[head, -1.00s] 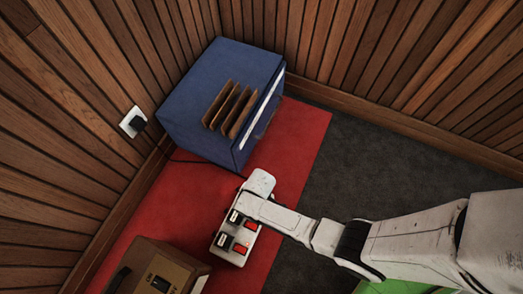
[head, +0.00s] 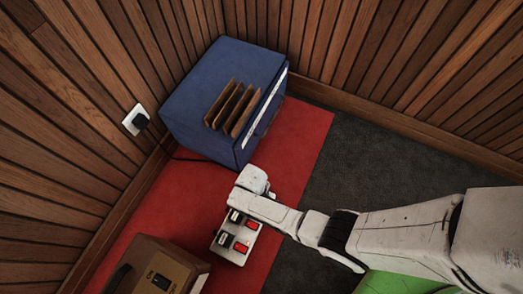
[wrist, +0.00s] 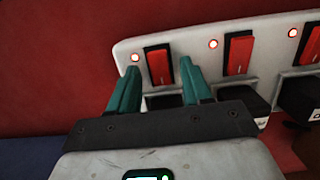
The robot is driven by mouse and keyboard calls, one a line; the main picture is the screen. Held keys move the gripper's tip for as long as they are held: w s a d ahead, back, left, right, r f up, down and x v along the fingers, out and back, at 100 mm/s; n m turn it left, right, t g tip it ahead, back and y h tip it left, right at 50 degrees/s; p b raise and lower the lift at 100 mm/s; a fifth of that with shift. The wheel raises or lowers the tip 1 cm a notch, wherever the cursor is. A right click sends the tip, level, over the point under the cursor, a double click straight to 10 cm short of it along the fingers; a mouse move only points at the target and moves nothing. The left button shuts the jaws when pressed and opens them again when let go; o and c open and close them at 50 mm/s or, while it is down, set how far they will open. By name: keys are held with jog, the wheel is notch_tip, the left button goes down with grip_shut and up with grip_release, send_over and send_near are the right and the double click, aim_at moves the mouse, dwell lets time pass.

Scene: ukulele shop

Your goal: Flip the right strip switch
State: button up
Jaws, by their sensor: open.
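A white power strip (head: 232,256) lies on the red carpet, with red switches and black plugs along it. My gripper (head: 252,180) is over its far end, and my arm hides part of the strip. The wrist view shows the strip (wrist: 190,48) with a lit red light beside each of three visible switches. My gripper (wrist: 159,66) is open there, its teal fingers on either side of the switch nearest the strip's end (wrist: 158,66). Whether the fingers touch it I cannot tell. The middle switch (wrist: 238,55) and another at the right edge (wrist: 311,46) are outside the fingers.
A blue box (head: 215,90) with brown slats stands behind my gripper. A brown box (head: 150,255) with an ON label stands left of the strip. A wall socket (head: 134,119) has a black plug in it. Dark carpet (head: 370,150) to the right is clear.

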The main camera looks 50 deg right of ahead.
notch_tip(320, 180, up, 11)
jog(key=w+p, duration=0.1)
jog(key=p, duration=0.5)
jog(key=shift+w+a+f+p, duration=0.2)
jog(key=shift+w+a+p, duration=0.05)
jog(key=shift+w+p, duration=0.1)
